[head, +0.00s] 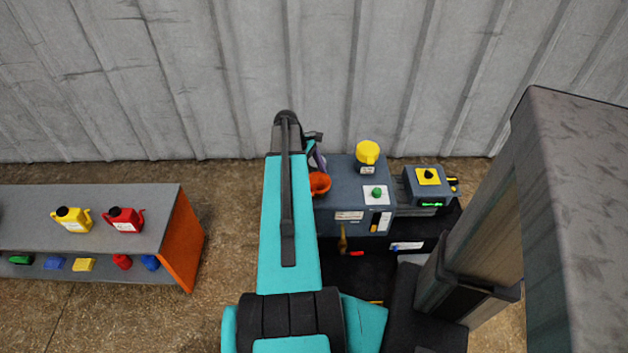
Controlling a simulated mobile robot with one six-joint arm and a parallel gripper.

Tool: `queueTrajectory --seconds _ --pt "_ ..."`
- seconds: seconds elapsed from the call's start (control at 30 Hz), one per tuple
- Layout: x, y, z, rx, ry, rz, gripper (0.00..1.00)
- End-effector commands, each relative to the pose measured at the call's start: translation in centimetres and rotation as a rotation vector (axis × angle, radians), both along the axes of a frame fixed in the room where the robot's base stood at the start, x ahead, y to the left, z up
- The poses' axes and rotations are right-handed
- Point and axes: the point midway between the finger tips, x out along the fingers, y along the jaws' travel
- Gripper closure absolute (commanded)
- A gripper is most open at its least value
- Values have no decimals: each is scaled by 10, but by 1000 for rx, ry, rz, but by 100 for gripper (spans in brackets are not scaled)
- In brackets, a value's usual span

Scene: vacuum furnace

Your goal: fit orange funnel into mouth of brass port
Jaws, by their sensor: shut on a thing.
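The orange funnel (320,183) is beside the end of my arm, over the left side of the grey machine. My gripper (316,163) is mostly hidden behind my teal arm and appears shut on the funnel at its far side. A small brass-coloured fitting (343,240) stands out at the machine's lower front, below and to the right of the funnel. It may be the brass port, but its mouth cannot be made out. The funnel is apart from this fitting. The funnel's lower end is hidden.
The machine (335,205) carries a yellow cap (367,152) and a green button (377,193). A control box (430,188) with a yellow-plated knob stands to its right. A shelf (150,212) at left holds yellow and red jugs. A corrugated wall closes the back.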

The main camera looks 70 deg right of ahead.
Motion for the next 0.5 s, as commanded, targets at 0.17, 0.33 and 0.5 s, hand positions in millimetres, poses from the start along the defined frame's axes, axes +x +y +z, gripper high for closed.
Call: queueTrajectory --seconds 0.17,0.33,0.5 --pt "0 0 -1 0 0 0 2" --pt "0 0 -1 0 0 0 0" --pt "1 0 1 0 0 0 0"
